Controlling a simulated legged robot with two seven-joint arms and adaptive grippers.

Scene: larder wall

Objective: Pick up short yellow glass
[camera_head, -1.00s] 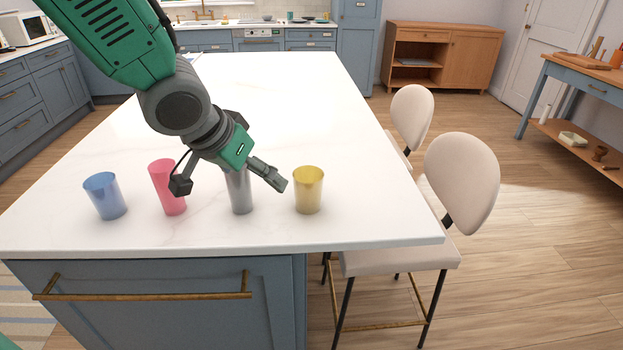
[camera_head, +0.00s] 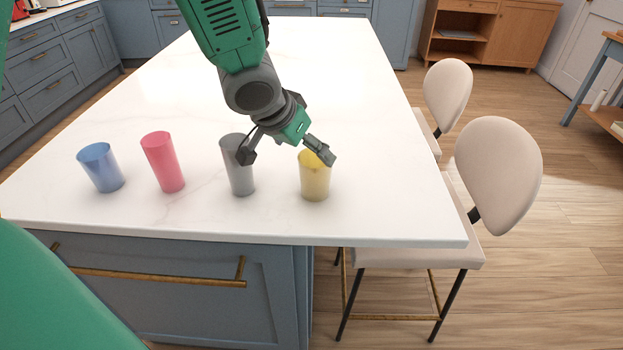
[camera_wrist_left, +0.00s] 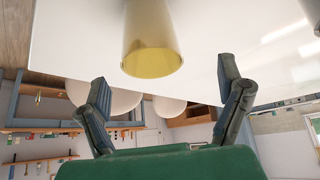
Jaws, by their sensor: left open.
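The short yellow glass (camera_head: 315,182) stands upright on the white island top, the rightmost in a row of glasses. My left gripper (camera_head: 285,155) is open above and behind the row, with one finger in front of the yellow glass's rim and the other near the grey glass. In the left wrist view the yellow glass (camera_wrist_left: 150,45) shows at the top centre, beyond the open fingers of my left gripper (camera_wrist_left: 165,85) and not between them. My right gripper is not in view.
A tall grey glass (camera_head: 238,170), a tall pink glass (camera_head: 163,163) and a short blue glass (camera_head: 101,168) stand to the left on the island top (camera_head: 380,200). Two cream chairs (camera_head: 497,175) stand along its right side. The counter's right front corner is clear.

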